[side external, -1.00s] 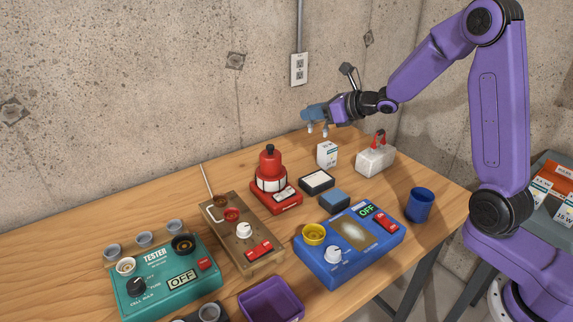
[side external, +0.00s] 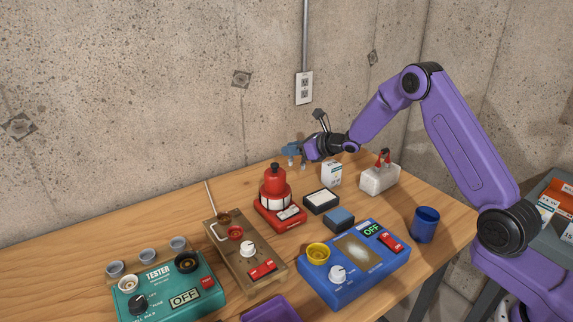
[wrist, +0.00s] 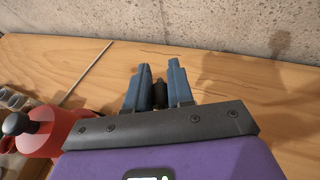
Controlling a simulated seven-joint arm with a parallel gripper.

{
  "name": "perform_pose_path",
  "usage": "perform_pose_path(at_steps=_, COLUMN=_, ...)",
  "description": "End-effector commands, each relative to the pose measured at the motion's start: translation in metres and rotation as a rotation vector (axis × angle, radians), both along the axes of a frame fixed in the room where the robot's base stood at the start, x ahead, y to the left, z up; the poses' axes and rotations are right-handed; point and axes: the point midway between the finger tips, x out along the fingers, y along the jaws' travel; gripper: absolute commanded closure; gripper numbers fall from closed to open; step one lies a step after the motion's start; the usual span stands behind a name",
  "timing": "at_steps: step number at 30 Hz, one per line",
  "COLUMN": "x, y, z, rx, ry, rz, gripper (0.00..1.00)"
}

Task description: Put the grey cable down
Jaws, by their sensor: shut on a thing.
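My gripper (side external: 296,163) is low over the back of the wooden table, behind the red lamp-like device and near the wall. In the wrist view my gripper (wrist: 158,72) points its two blue fingers toward the table, with a small dark piece (wrist: 159,95) between them. This piece is what I hold; it appears to be part of the grey cable, but its grey length is not clear in either view. Whether it touches the table cannot be told.
The red device (side external: 275,190) stands just in front of my gripper; a white box (side external: 331,174) stands to its right. The table (side external: 130,238) is bare along the back left.

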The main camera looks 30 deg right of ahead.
Motion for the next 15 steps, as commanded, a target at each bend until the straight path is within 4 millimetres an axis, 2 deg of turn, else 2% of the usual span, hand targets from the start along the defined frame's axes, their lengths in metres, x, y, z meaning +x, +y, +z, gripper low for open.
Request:
perform_pose_path(at_steps=1, x=0.006, y=0.0, z=-0.008, rx=0.0, ry=0.001, rz=0.001, gripper=1.0)
perform_pose_path(at_steps=6, x=0.021, y=0.001, z=-0.026, rx=0.0, ry=0.0, rz=0.0, gripper=1.0)
perform_pose_path(at_steps=11, x=0.027, y=0.001, z=-0.032, rx=0.0, ry=-0.001, rz=0.0, gripper=1.0)
perform_pose_path(at_steps=15, x=0.032, y=0.002, z=-0.046, rx=0.001, ry=0.004, rz=0.0, gripper=1.0)
